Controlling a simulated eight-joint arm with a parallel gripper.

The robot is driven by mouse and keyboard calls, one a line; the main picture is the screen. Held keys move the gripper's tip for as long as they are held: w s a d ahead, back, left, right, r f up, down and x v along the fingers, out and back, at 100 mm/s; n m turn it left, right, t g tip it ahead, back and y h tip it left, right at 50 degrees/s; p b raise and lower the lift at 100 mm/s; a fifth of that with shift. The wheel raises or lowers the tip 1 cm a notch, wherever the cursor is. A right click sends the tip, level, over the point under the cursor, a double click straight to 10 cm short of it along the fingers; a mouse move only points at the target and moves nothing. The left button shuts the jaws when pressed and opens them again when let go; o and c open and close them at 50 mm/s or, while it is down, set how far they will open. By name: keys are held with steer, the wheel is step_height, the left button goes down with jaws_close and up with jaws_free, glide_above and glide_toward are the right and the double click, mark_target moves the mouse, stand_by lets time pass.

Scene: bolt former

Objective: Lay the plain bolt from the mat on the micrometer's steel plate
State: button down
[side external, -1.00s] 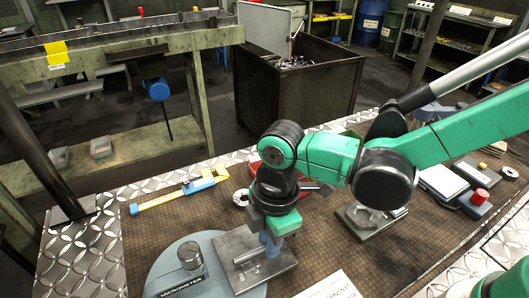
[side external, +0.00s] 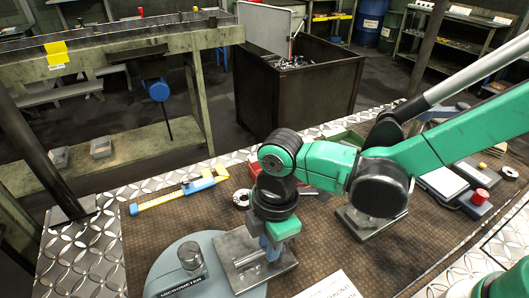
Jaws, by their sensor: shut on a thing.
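The micrometer (side external: 178,271) is a round grey-blue base with a knob and a label, at the bottom left of the mat (side external: 330,242). Its steel plate (side external: 228,246) is a flat grey square on the base's right side. My gripper (side external: 270,250) points down over the right part of the plate, with blue fingers shut on the bolt. A thin light rod (side external: 248,258) shows low over the plate, left of the fingers; it looks like the bolt lying level. Whether it touches the plate cannot be told. My fingers hide the rest of it.
A yellow and blue caliper (side external: 180,192) and a small ring (side external: 241,198) lie behind the micrometer. A red box (side external: 255,170) stands behind my gripper. A metal block stand (side external: 362,222), a white paper (side external: 330,286) and a red-button box (side external: 479,200) are to the right.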

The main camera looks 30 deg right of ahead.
steer(key=shift+f, duration=0.3)
steer(key=c, duration=0.7)
jaws_free()
steer(key=shift+r, duration=0.15)
step_height(320, 180, up, 5)
steer(key=shift+d+f, duration=0.15)
steer(key=shift+f, duration=0.05)
steer(key=shift+d+r, duration=0.15)
steer(key=shift+r, duration=0.15)
steer(key=d+r+m+t, duration=0.1)
steer(key=d+m+t, duration=0.1)
steer(key=d+m, duration=0.4)
steer(key=d+r+m+t, duration=0.2)
steer(key=d+m, duration=0.4)
steer(key=d, duration=0.1)
steer(key=d+r+m+t, duration=0.1)
steer(key=d+m+t, duration=0.2)
steer(key=d+m, duration=0.3)
steer(key=shift+w+d+r+h, duration=0.35)
steer(key=shift+r+h, duration=0.05)
